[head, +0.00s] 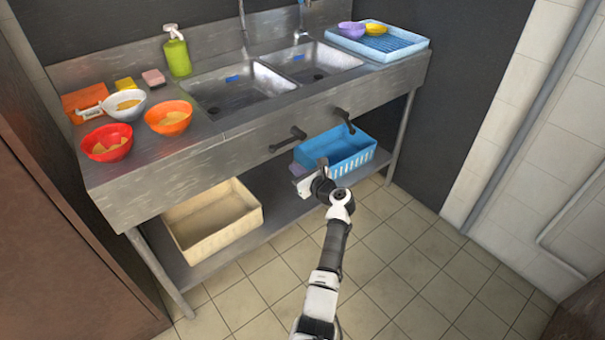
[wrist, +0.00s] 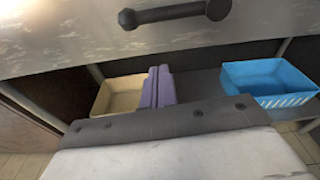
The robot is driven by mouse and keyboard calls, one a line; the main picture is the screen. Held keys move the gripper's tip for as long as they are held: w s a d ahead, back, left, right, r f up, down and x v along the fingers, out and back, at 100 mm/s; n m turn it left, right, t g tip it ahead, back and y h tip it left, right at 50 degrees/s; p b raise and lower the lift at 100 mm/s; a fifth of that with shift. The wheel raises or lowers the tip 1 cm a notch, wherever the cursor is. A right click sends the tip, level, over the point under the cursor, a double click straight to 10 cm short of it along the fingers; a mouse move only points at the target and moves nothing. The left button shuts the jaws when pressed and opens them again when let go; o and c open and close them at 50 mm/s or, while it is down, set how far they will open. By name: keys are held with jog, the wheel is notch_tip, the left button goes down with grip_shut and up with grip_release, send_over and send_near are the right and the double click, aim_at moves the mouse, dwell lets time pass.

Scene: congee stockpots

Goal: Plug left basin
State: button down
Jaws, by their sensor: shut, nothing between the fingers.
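The left basin (head: 240,97) is a steel sink bowl with a dark drain spot and a blue mark on its back wall. The right basin (head: 325,64) is beside it. Two black lever handles stick out of the sink's front panel. The left handle (head: 287,141) lies roughly along the panel; the right handle (head: 344,119) slants down to the right. My gripper (head: 297,170) is shut and empty, below the handles in front of the panel. Its purple fingers (wrist: 158,87) show pressed together in the wrist view, below a black handle (wrist: 175,13), apparently the left one.
A beige crate (head: 180,231) and a blue basket (head: 364,157) stand on the lower shelf, the basket close behind my gripper. Bowls (head: 107,142), sponges and a green soap bottle (head: 177,57) stand on the counter's left. A blue rack (head: 400,41) is at right.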

jog(key=v, duration=0.3)
jog(key=shift+w, duration=0.1)
dwell(0.4)
